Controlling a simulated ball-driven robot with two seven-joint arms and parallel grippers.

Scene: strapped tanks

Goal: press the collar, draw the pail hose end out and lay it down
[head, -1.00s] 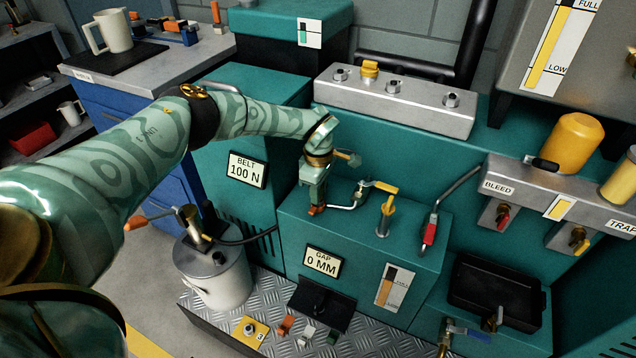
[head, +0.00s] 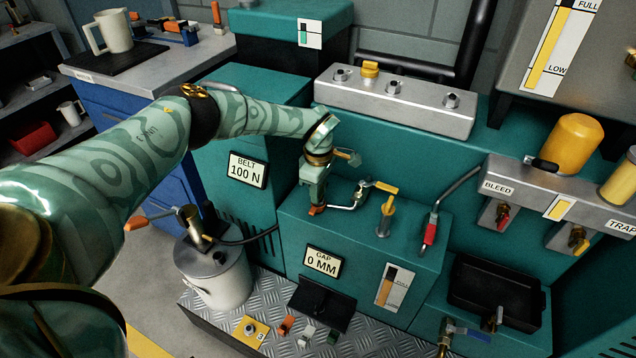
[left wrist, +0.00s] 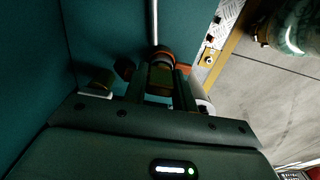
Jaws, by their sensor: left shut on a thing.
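My left gripper (head: 316,205) points down at the left end of the teal box and is shut on a small coupling with a copper-brown collar. In the left wrist view the collar (left wrist: 160,56) shows between the fingertips, with a grey metal tube running away from it. A dark hose (head: 240,241) runs from the white pail (head: 222,285) toward the teal box. Its far end is hidden near my gripper, so I cannot tell whether it is seated in the collar. My right gripper is not in view.
A bent tube with a yellow-handled valve (head: 378,188) stands close right of my gripper. The pail's brass spout has an orange handle (head: 148,219). The tread plate (head: 272,287) below holds small parts and a black stand (head: 320,303).

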